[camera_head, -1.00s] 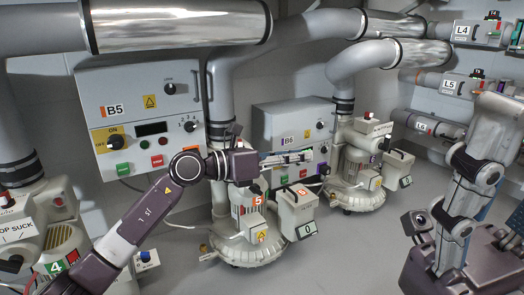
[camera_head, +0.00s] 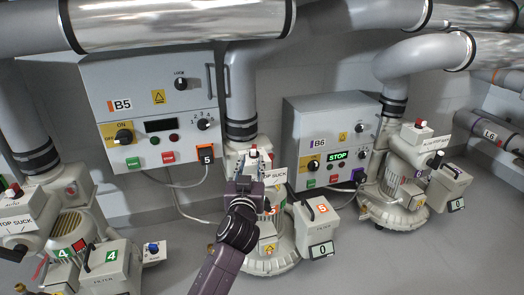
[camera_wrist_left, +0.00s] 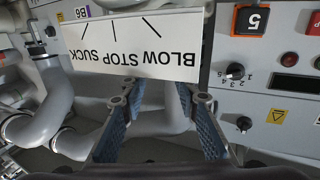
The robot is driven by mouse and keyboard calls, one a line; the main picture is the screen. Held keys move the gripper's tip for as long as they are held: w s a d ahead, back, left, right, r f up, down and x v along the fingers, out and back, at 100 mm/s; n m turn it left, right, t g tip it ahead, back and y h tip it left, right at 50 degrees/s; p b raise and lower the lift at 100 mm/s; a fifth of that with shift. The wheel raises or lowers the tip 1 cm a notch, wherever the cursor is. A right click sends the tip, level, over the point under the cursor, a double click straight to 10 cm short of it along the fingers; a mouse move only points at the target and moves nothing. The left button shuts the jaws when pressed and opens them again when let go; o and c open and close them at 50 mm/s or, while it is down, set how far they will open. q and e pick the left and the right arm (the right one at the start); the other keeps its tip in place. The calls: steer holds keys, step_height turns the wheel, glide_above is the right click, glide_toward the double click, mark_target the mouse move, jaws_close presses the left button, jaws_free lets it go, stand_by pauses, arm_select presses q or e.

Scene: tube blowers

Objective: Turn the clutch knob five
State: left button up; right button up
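Blower five stands below panel B5 (camera_head: 97,102), with a number 5 on the filter box (camera_head: 320,208) at its side. Its BLOW STOP SUCK label (camera_head: 275,176) is partly covered by my left gripper (camera_head: 254,157) in the head view. I cannot make out a clutch knob on the blower clearly; the gripper hides part of it. In the left wrist view the label (camera_wrist_left: 133,47) appears upside down, just beyond the fingers. My left gripper (camera_wrist_left: 165,98) is open, its blue-padded fingers apart with nothing held between them. My right gripper is not in view.
Panel B5 carries a numbered selector knob (camera_head: 203,124), a lock knob (camera_head: 181,84) and an on/off switch (camera_head: 124,137). Blower six (camera_head: 395,207) and panel B6 (camera_head: 319,142) stand right. Blower four's filter box (camera_head: 112,258) is at lower left. Pipes run overhead.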

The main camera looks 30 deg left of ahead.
mark_target(253, 153)
arm_select(q)
steer(key=b+x, duration=0.1)
steer(key=x, duration=0.3)
steer(key=shift+w+f, duration=0.1)
steer(key=shift+w, duration=0.05)
steer(key=shift+b+x, duration=0.3)
steer(key=shift+x, duration=0.5)
steer(key=shift+c, duration=0.6)
jaws_close()
